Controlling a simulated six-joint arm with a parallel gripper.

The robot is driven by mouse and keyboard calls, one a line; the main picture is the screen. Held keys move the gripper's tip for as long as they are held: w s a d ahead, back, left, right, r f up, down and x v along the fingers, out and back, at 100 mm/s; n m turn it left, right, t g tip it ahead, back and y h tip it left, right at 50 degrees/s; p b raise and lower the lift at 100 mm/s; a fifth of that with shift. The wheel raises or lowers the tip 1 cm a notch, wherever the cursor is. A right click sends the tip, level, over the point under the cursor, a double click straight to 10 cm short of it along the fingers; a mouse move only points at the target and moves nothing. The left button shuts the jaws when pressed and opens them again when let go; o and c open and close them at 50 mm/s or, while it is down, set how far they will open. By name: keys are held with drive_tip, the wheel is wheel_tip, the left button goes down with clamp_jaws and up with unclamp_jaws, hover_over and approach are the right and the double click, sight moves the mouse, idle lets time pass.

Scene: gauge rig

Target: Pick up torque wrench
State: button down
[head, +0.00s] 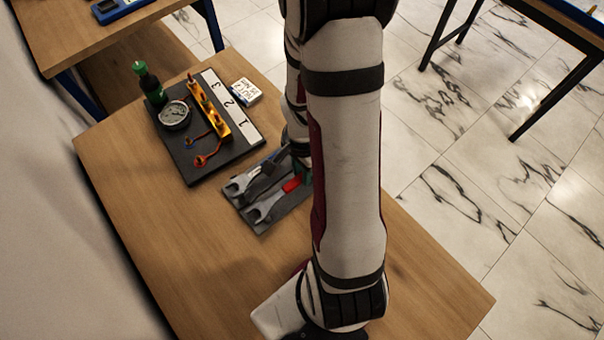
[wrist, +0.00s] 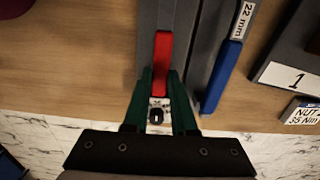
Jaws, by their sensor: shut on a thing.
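The torque wrench has a red grip (wrist: 163,55) and a grey shaft. In the head view its red part (head: 291,185) shows at the dark tool tray (head: 263,227), with part of it hidden behind my arm. A pale handle end with a black knob (wrist: 156,115) shows between the fingers. In the head view my gripper (head: 303,173) is mostly hidden by my arm. Whether the wrench is clear of the tray I cannot tell.
A blue-handled wrench (wrist: 222,75) labelled 22 mm lies close to the right of my fingers in the wrist view. A dark board (head: 190,170) holds a gauge (head: 174,115), an orange manifold (head: 208,110) and a green bottle (head: 148,82). The front of the table is clear.

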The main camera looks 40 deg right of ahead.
idle(0.3)
wheel_tip(320, 180, up, 4)
drive_tip(key=shift+w+r, duration=0.1)
drive_tip(key=s+d+r, duration=0.5)
drive_tip(key=s+r, duration=0.2)
drive_tip(key=s, duration=0.3)
drive_tip(key=shift+s+d, duration=0.15)
drive_tip(key=shift+d, duration=0.25)
drive_tip(key=c, duration=1.3)
unclamp_jaws()
clamp_jaws()
